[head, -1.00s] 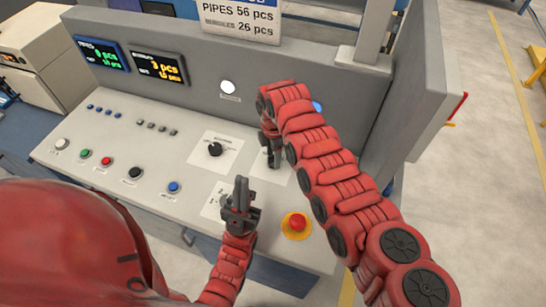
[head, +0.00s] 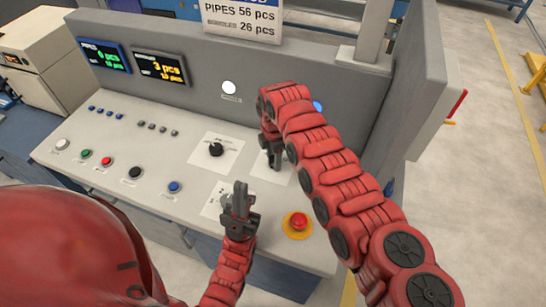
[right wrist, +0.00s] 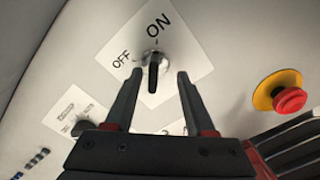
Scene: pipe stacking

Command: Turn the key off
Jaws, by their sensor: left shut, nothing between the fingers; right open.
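The key (right wrist: 153,72) is a dark, narrow tab in a switch on a white label plate (right wrist: 175,38) marked ON and OFF. Its long side points roughly toward the word ON. In the right wrist view my right gripper (right wrist: 158,76) is open, with one finger on each side of the key; I cannot tell whether either touches it. In the head view my right gripper (head: 273,158) points down at the panel, and the key is mostly hidden by it. My left gripper (head: 238,196) is shut and empty, above the panel's front part.
A red emergency button on a yellow base (head: 298,223) sits right of my left gripper. A black rotary knob (head: 215,149) is left of my right gripper. Several coloured buttons line the sloped panel (head: 110,130). An upright back wall with two displays (head: 158,67) stands behind.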

